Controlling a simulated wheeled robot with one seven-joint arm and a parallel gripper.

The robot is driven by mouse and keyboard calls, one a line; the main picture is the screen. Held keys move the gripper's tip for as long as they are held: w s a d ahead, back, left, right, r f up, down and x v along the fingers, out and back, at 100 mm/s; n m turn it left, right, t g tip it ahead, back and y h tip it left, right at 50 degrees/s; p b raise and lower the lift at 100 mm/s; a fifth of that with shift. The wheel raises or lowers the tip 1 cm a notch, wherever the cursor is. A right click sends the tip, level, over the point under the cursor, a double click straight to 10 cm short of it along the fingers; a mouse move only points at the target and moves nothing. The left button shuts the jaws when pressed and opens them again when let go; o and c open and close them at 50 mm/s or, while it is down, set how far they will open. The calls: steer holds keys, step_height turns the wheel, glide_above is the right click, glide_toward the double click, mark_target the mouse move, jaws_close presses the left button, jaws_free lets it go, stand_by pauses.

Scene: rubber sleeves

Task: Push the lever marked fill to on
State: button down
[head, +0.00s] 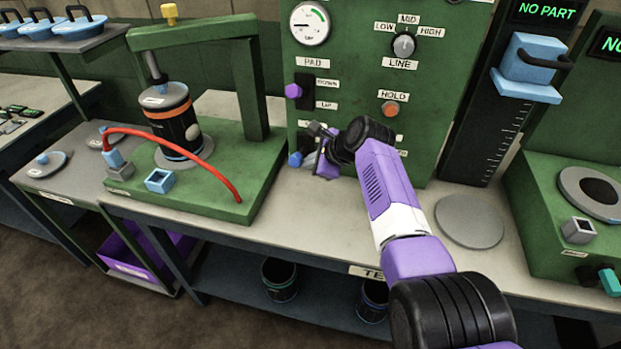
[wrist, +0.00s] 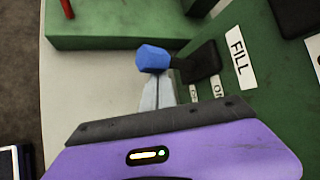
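The fill lever is a blue knob (wrist: 152,58) on a dark arm, fixed to the green panel beside the FILL label (wrist: 241,56). In the head view the knob (head: 295,159) shows at the panel's lower left. An ON label (wrist: 218,87) and a second, partly hidden label sit below the lever in the wrist view. My gripper (wrist: 158,82) has its two grey fingers together with nothing between them. The fingertips are right at the knob; I cannot tell if they touch. In the head view my gripper (head: 311,161) is partly hidden by my wrist.
The green panel (head: 350,70) carries a gauge (head: 310,23), a purple-knobbed PAD lever (head: 294,91), a LINE dial (head: 403,45) and a HOLD button (head: 390,109). A green press stand (head: 262,170) with a black cylinder (head: 172,120) and red hose (head: 180,146) stands left.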

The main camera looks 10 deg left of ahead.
steer(key=shift+a+r, duration=0.1)
steer(key=shift+r, duration=0.05)
steer(key=shift+r+p, duration=0.7)
steer(key=shift+p, duration=0.1)
steer(key=shift+r, duration=0.1)
